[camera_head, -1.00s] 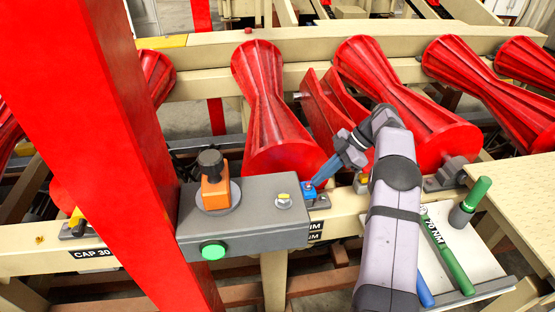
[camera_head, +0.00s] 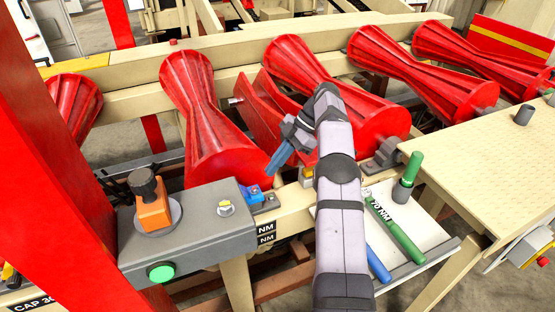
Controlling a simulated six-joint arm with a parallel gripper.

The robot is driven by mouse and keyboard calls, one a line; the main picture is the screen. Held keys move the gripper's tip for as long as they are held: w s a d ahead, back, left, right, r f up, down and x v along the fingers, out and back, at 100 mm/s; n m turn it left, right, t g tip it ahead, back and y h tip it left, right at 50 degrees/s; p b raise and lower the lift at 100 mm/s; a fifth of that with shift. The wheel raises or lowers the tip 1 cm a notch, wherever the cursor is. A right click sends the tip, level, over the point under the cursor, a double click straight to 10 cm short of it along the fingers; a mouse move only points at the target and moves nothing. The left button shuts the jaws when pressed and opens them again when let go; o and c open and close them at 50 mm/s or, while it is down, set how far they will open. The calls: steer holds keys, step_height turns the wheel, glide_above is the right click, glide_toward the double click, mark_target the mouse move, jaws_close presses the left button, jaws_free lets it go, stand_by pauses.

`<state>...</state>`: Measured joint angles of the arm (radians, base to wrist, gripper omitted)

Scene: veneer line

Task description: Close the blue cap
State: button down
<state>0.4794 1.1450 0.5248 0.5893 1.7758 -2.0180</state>
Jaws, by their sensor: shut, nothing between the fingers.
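The blue cap (camera_head: 251,193) is a small blue piece on a grey bearing block on the cream beam, just right of the grey control box. It is too small to tell whether it is fully down. My gripper (camera_head: 271,171) is shut and empty, its blue-grey fingers pointing down and left. The fingertips are above and slightly right of the cap, with a small gap in the picture.
The grey control box (camera_head: 190,232) carries an orange-and-black knob (camera_head: 150,204) and a green button (camera_head: 161,273). Red ribbed rollers (camera_head: 214,135) stand behind. A white tray (camera_head: 420,262) holds a green wrench (camera_head: 393,228) at right. A yellow cap (camera_head: 307,173) sits near my arm.

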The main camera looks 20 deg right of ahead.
mark_target(257, 189)
steer(key=shift+p+v, duration=1.25)
steer(key=shift+v, duration=0.05)
steer(key=shift+a+f, duration=0.1)
steer(key=shift+b+x, duration=1)
steer(key=shift+x, duration=2.4)
